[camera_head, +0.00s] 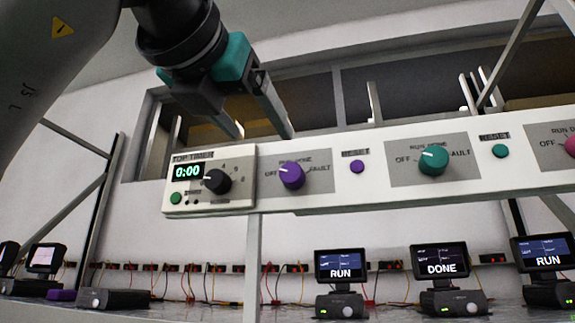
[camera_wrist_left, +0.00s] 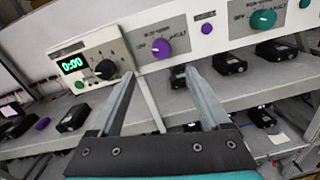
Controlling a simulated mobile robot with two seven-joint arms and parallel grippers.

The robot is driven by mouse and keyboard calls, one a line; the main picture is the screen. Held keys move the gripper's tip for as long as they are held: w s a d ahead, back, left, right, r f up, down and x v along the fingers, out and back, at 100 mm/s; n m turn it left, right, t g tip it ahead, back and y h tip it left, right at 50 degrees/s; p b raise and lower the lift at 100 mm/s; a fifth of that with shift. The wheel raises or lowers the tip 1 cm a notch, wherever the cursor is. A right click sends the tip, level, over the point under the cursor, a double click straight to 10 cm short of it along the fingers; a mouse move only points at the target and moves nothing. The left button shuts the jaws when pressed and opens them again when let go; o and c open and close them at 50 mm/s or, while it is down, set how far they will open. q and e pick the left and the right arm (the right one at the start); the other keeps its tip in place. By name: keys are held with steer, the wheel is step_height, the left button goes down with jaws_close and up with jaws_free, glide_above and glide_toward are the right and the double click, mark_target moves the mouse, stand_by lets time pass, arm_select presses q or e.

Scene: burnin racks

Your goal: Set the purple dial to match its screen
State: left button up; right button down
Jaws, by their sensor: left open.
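The purple dial (camera_head: 291,176) sits on a pale rail panel lettered OFF, RUN, DONE and FAULT. Its white mark points up and left, toward the OFF side. It also shows in the left wrist view (camera_wrist_left: 161,48). My left gripper (camera_head: 260,133) is open and empty, its fingers above and left of the dial and apart from it; the fingers also show in the left wrist view (camera_wrist_left: 160,75). Below the rail, a screen (camera_head: 341,265) reads RUN, another (camera_head: 441,261) DONE and a third (camera_head: 543,251) RUN. Which belongs to the purple dial is unclear. My right gripper is not in view.
A timer box (camera_head: 237,203) reading 0:00, with a black knob (camera_head: 216,181), stands just left of the dial. A purple button (camera_head: 357,167) and a teal dial (camera_head: 433,160) lie to its right. A purple object (camera_head: 61,295) rests on the lower shelf at left.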

mark_target(290, 171)
arm_select(q)
steer(key=p+x, duration=0.5)
steer(key=x, duration=0.9)
steer(key=shift+d, duration=0.1)
steer(key=shift+s, duration=0.1)
jaws_close()
